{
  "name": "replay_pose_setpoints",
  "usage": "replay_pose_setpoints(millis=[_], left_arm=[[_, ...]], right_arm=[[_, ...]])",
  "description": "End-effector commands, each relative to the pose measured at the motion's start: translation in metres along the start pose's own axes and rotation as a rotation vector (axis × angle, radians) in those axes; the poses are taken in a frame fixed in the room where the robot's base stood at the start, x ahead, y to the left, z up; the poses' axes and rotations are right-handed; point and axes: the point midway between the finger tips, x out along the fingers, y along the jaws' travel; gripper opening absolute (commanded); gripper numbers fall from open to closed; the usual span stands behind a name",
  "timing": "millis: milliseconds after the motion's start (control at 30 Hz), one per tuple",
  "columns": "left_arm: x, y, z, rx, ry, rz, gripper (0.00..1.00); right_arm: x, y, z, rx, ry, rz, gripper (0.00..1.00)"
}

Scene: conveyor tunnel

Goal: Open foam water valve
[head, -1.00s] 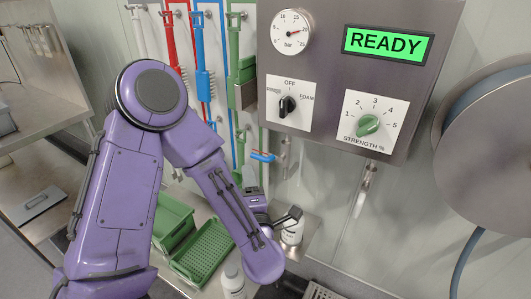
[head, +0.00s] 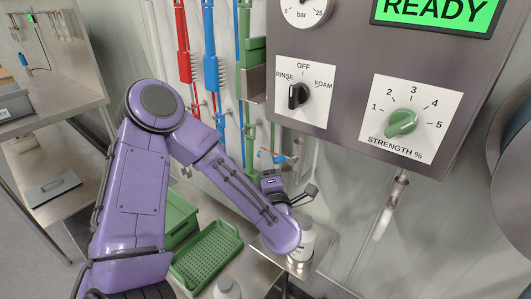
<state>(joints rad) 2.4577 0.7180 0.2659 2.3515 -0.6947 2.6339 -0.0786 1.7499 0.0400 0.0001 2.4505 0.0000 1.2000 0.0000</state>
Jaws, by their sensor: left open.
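A small valve with a blue lever handle (head: 272,157) sits on the wall pipework below the control box. The lever lies roughly crosswise in the picture, just above my left gripper (head: 290,190). The gripper is open and holds nothing; I cannot tell how near in depth it is to the lever. The control box (head: 345,135) has a black RINSE/OFF/FOAM selector (head: 298,96), standing roughly upright near OFF. Its green STRENGTH knob (head: 402,122) points up and right. A READY display (head: 435,10) is lit green. My right gripper is out of view.
Red, blue and green brushes hang behind my arm. A hose reel (head: 515,150) is at the right.

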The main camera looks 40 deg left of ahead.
Motion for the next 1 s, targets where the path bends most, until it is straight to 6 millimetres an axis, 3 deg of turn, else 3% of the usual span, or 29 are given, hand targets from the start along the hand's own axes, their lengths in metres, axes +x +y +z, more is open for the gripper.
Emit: replay_pose_setpoints(millis=[200, 500, 533, 667, 867, 1000], left_arm=[[0.033, 0.001, -0.002, 0.001, 0.005, -0.001, 0.44], [0.039, 0.000, -0.002, 0.003, 0.003, 0.001, 0.44], [0.039, 0.000, -0.002, 0.003, 0.003, 0.001, 0.41], [0.038, 0.000, -0.002, 0.003, 0.003, 0.001, 0.00], [0.039, -0.001, -0.001, 0.004, 0.001, 0.002, 0.00], [0.042, -0.004, 0.010, 0.016, -0.013, 0.017, 0.00]], right_arm=[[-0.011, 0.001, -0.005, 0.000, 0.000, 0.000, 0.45], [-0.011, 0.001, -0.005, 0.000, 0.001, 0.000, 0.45], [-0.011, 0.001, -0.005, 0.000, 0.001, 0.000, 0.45], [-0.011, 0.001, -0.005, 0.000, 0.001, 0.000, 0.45], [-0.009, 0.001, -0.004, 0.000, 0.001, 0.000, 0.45], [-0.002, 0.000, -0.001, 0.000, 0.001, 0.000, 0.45]])
